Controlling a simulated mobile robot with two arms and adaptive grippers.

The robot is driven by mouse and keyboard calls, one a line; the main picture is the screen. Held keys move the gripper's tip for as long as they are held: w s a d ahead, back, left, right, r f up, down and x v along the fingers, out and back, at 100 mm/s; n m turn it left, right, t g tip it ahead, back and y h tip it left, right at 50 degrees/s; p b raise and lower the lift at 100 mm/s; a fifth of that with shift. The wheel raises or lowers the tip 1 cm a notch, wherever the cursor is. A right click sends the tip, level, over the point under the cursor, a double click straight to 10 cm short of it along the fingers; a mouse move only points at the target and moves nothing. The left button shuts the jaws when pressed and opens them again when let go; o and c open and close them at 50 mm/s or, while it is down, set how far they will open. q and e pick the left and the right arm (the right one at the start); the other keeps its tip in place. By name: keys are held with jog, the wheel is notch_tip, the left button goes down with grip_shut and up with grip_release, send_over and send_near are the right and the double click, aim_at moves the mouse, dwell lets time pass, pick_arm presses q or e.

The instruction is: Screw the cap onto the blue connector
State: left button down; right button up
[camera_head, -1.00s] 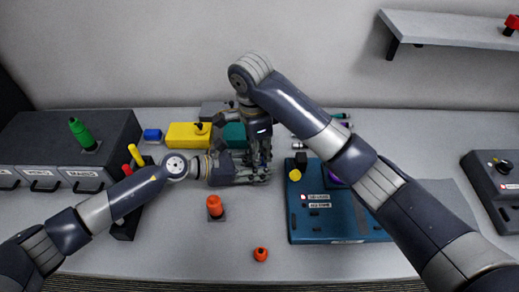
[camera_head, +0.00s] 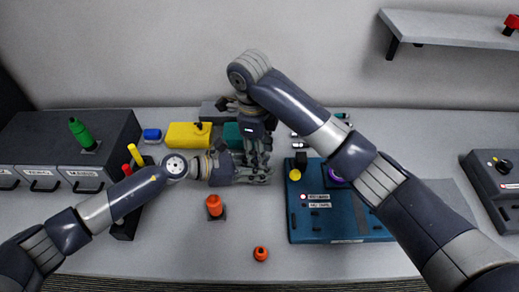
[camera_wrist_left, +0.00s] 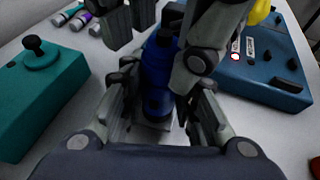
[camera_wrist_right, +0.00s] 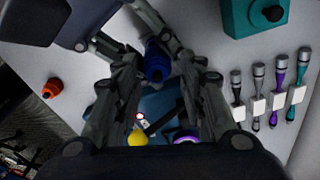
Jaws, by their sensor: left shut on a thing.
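The blue connector (camera_wrist_left: 158,75) stands upright between the fingers of my left gripper (camera_head: 262,177), which is shut on it from the side. It also shows in the right wrist view (camera_wrist_right: 157,65). In the head view my grippers hide it. A dark piece (camera_wrist_left: 165,37) sits at its top; I cannot tell whether this is the cap. My right gripper (camera_head: 258,165) points down from above. In the left wrist view its fingers stand apart on either side of the connector's top. In the right wrist view its fingers are also spread, with clear gaps beside the connector.
A blue panel box (camera_head: 335,225) stands close on the right. A teal box (camera_wrist_left: 40,100) and a yellow box (camera_head: 187,135) stand behind. An orange connector (camera_head: 214,205) and an orange cap (camera_head: 260,253) are in front. The front middle table is mostly clear.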

jog(key=shift+s+a+r, duration=0.1)
jog(key=shift+r, duration=2.15)
pick_arm(q)
jog(key=shift+w, duration=0.1)
